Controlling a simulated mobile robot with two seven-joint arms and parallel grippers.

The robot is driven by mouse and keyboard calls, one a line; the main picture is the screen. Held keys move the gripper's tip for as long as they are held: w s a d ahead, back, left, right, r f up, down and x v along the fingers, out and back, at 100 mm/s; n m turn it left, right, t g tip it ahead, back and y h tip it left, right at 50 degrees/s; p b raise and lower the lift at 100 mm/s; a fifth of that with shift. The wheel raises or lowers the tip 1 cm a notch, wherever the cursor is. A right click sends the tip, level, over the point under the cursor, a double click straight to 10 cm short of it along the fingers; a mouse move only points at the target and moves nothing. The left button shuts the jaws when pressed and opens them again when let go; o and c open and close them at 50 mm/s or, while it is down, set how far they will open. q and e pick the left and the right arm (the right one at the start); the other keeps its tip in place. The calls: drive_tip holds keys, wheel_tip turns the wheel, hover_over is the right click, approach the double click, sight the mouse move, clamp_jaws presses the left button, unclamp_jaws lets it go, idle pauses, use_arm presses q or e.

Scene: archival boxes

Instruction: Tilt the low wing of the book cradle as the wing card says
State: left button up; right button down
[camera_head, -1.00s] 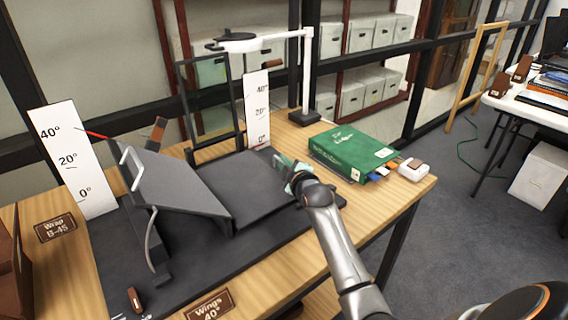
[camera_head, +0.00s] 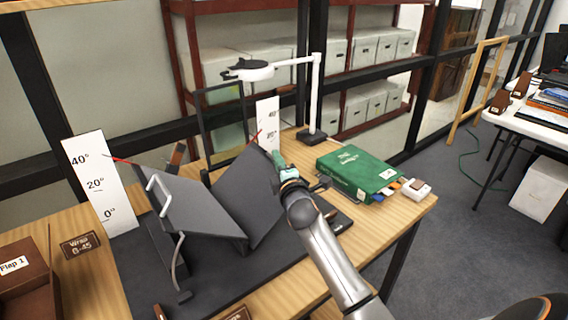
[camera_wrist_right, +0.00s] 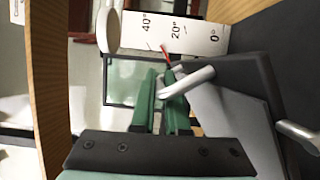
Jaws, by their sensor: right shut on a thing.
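The book cradle has two dark grey wings. The left wing (camera_head: 203,213) is tilted up, with a white handle, and its red pointer is near 40° on the left scale (camera_head: 100,185). The right wing (camera_head: 247,193) is also tilted up. My right gripper (camera_head: 283,172) is shut at that wing's outer edge, on its handle (camera_wrist_right: 187,82). In the wrist view the red pointer (camera_wrist_right: 165,55) lies by the right scale (camera_wrist_right: 178,32), apparently between 20° and 40°; the exact reading is unclear. The wing card (camera_head: 237,314) is cut off at the bottom edge. My left gripper is out of view.
A green book (camera_head: 358,172) lies right of my right arm, with a small white device (camera_head: 417,190) beside it. A white lamp (camera_head: 316,95) and a dark upright frame (camera_head: 222,120) stand behind the cradle. A brown box (camera_head: 25,280) is at the left.

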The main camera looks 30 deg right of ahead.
drive_tip(key=shift+a+r+n, duration=0.5)
drive_tip(key=shift+a+r, duration=0.25)
drive_tip(key=c, duration=0.9)
unclamp_jaws()
drive_tip(key=shift+f, duration=0.1)
drive_tip(key=shift+s, duration=0.1)
drive_tip(key=v, duration=1.2)
drive_tip(key=shift+s+f, duration=0.15)
drive_tip(key=shift+s, duration=0.05)
